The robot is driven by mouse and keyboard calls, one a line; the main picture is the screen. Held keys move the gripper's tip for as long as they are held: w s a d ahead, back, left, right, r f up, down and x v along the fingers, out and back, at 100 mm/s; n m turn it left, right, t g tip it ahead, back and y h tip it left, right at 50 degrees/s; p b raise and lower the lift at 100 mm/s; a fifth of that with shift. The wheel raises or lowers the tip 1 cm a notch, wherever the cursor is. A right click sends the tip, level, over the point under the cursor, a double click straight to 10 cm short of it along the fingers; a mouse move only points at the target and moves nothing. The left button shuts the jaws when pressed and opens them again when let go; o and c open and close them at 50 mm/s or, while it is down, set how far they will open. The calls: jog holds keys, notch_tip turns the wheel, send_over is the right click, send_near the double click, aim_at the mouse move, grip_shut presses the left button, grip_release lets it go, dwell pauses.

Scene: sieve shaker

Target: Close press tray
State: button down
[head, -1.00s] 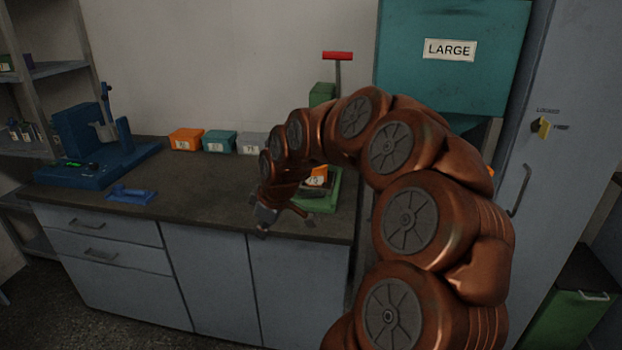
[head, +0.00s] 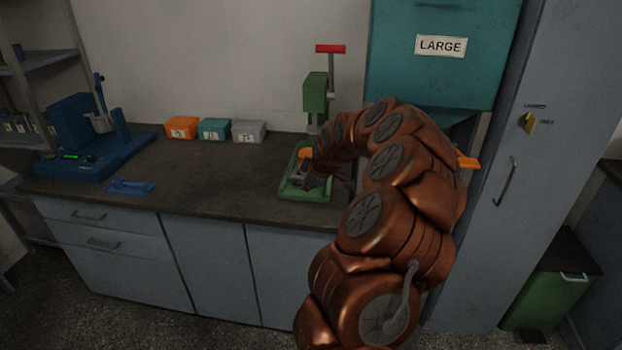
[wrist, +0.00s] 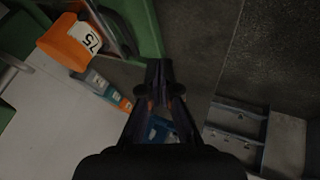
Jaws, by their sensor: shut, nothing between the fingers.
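The green press (head: 316,95) with a red-topped lever stands on the bench, its green base (head: 303,194) reaching toward the bench's front edge. A small grey tray-like part (head: 298,172) and an orange box lie low over this base, partly hidden by my arm. In the wrist view the orange box (wrist: 68,45), labelled 75, is at the upper left beside green press parts (wrist: 143,25). How far the tray is pulled out I cannot tell. My gripper (wrist: 158,72) is shut and empty, close to the press base's right side (head: 318,181).
Orange (head: 181,128), teal (head: 214,129) and grey (head: 248,131) boxes stand along the wall. A blue device (head: 85,140) and a small blue tool (head: 130,187) are at the left. A teal cabinet labelled LARGE (head: 440,70) is right. The bench middle is clear.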

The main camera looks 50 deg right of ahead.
jog(key=p+x, duration=0.1)
jog(key=x, duration=0.3)
jog(key=shift+w+d+f, duration=0.3)
jog(key=shift+w+d, duration=0.2)
jog(key=shift+w+d+f+p, duration=0.1)
jog(key=shift+w+d+p, duration=0.25)
jog(key=shift+d, duration=0.2)
jog(key=shift+w+d+f+p, duration=0.15)
jog(key=shift+w+d+p, duration=0.15)
jog(key=shift+d, duration=0.25)
